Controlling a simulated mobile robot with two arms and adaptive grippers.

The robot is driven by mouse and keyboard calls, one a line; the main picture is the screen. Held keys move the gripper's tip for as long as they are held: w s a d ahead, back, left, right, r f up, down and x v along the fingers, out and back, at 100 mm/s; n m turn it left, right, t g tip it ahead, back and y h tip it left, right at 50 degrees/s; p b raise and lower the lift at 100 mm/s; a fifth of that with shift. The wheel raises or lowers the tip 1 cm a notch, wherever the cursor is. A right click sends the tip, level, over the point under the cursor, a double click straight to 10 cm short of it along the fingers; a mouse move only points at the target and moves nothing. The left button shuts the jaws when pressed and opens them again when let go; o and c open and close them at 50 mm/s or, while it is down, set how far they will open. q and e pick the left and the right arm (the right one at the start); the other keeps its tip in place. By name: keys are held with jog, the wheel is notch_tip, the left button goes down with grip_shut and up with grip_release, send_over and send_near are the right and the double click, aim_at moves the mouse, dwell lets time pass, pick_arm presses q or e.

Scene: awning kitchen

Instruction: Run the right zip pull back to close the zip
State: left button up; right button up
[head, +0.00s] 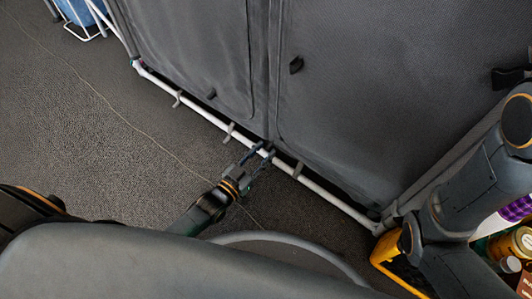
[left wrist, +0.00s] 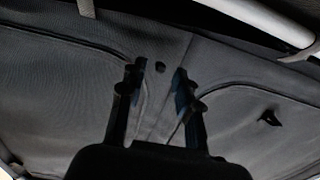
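Dark grey fabric panels (head: 350,110) of the kitchen stand beyond a white rail, with a vertical seam between two outlined panels. A small dark pull (head: 296,65) sits on the right panel, and another dark pull (head: 211,94) sits low on the left panel. My left gripper (head: 260,155) is open and empty at the white rail, below the right pull and apart from it. In the left wrist view its fingers (left wrist: 158,85) stand apart, with a small dark knob beyond them. A dark tab (left wrist: 270,118) shows to their right. My right gripper cannot be made out.
The white rail (head: 325,193) runs diagonally along the panels' foot, with short hooks on it. A white wire rack (head: 88,22) with something blue is upper left. Carpet (head: 100,120) is clear on the left.

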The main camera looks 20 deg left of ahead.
pick_arm(q)
jog(key=shift+x, duration=0.85)
jog(key=shift+c, duration=0.4)
grip_shut()
